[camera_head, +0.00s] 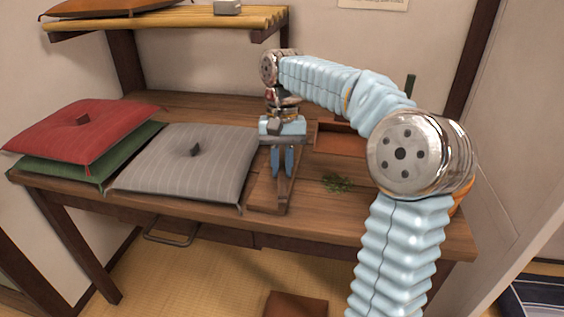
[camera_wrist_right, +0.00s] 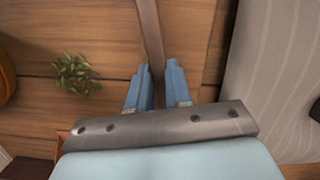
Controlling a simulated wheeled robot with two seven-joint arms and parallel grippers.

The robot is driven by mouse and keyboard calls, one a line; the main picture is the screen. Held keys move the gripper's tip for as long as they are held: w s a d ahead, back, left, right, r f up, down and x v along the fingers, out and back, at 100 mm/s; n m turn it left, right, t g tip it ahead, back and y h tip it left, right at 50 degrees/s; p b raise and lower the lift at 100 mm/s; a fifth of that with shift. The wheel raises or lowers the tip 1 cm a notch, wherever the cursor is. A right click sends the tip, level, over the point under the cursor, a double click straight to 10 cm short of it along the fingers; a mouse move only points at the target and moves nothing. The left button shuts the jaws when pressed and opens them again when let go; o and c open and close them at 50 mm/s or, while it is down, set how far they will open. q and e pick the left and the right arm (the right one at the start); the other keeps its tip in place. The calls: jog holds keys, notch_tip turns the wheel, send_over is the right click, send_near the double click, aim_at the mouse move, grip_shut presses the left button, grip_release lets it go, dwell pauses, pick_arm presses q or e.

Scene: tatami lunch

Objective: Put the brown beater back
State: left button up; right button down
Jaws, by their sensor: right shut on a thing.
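The brown beater (camera_wrist_right: 152,35) shows in the right wrist view as a narrow brown bar running from between my fingertips to the top edge. In the head view a short brown length of it (camera_head: 283,192) shows at the fingertips, above a wooden piece (camera_head: 261,196) on the table. I cannot tell whether the beater touches that piece. My right gripper (camera_head: 282,172) points down and is shut on the beater; its blue fingers also show in the wrist view (camera_wrist_right: 159,76). The rest of the beater is hidden or out of frame. My left gripper is not in view.
A grey cushion (camera_head: 193,165) lies just left of the gripper. A red cushion (camera_head: 75,130) sits on a green one (camera_head: 60,172) farther left. A green sprig (camera_head: 337,183) and a reddish-brown box (camera_head: 340,141) are to the right. A shelf (camera_head: 165,24) hangs above.

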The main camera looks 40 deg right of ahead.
jog(key=c, duration=1)
grip_release()
jog(key=shift+o, duration=0.2)
jog(key=shift+r, duration=0.15)
notch_tip(320, 180, up, 13)
jog(key=w+d+p, duration=0.1)
jog(key=w+p, duration=0.1)
jog(key=p, duration=0.2)
jog(key=shift+d+r, duration=0.15)
jog(key=shift+d, duration=0.15)
